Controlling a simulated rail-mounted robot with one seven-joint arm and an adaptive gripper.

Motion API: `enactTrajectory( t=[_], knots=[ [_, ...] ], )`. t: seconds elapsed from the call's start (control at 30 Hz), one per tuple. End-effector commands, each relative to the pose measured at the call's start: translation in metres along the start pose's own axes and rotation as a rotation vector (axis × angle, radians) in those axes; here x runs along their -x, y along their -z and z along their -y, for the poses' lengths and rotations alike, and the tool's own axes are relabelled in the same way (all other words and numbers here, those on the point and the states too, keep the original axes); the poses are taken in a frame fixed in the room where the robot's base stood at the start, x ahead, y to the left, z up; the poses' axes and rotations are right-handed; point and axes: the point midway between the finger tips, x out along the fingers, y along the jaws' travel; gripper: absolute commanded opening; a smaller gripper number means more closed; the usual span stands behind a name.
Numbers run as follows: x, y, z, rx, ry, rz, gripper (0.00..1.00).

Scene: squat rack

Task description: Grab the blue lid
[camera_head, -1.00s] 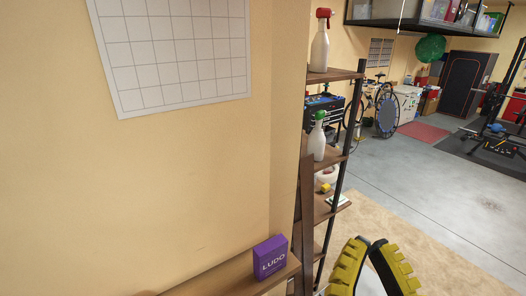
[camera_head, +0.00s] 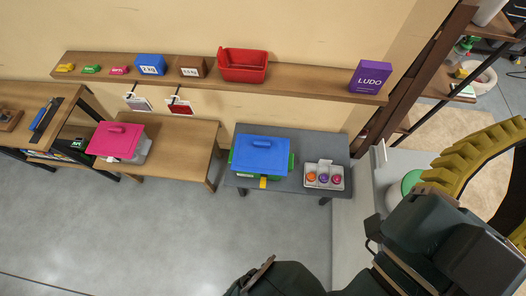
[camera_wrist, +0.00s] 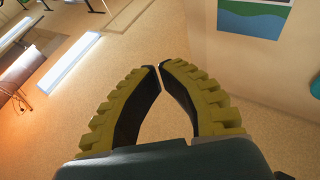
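In the head view the blue lid (camera_head: 262,154) lies on top of a box with green sides, on a small dark grey table. It has a raised handle on top. A yellow piece shows at the box's front. My gripper (camera_wrist: 160,67) is empty in the wrist view, with its yellow ribbed fingers meeting at the tips. In the head view a yellow finger shows at the right edge, well to the right of the blue lid and apart from it. The fingertips are cut off there. The lid is not in the wrist view.
A tray (camera_head: 310,184) with three coloured round items stands right of the blue-lidded box. A pink-lidded box (camera_head: 118,140) stands on a wooden bench to the left. A wall shelf (camera_head: 305,91) above holds a red bin and a purple LUDO box. Open floor lies in front.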

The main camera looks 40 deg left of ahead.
Motion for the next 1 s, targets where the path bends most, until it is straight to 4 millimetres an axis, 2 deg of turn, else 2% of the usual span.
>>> enactTrajectory(
  t=[0.37,0.4,0.67,1.0],
  knots=[
    [0.0003,0.0002,-0.0004,0.0,-0.001,-0.001,0.0],
    [0.0004,0.0002,-0.0004,0.001,-0.001,-0.001,0.09],
    [0.0003,0.0002,-0.0004,0.0,-0.001,0.0,0.59],
    [0.0003,0.0002,-0.0004,0.0,-0.001,0.0,0.59]
  ],
)
